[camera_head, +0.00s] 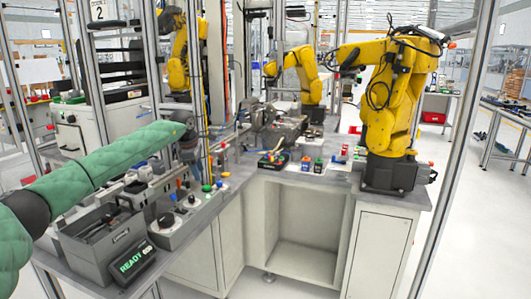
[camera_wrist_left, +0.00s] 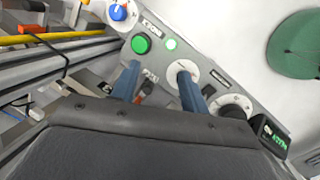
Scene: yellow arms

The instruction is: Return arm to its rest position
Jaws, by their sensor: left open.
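My left arm, in a green padded sleeve (camera_head: 110,160), reaches in from the left in the head view. Its dark gripper (camera_head: 193,165) is at the sleeve's far end, above the bench near a grey control panel (camera_head: 182,232). In the left wrist view my left gripper (camera_wrist_left: 156,77) shows two blue fingers spread apart with nothing held between them. Beyond the fingers lie the panel's green button (camera_wrist_left: 141,44) and a white dial (camera_wrist_left: 184,70). I cannot tell whether the fingers touch the panel. My right gripper is not in view.
A grey bin (camera_head: 92,258) and a green-lit READY display (camera_head: 132,261) stand at the near bench end. Metal frame posts (camera_head: 203,90) rise close to the left gripper. Yellow robot arms (camera_head: 395,100) stand farther back. The floor at right (camera_head: 470,220) is clear.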

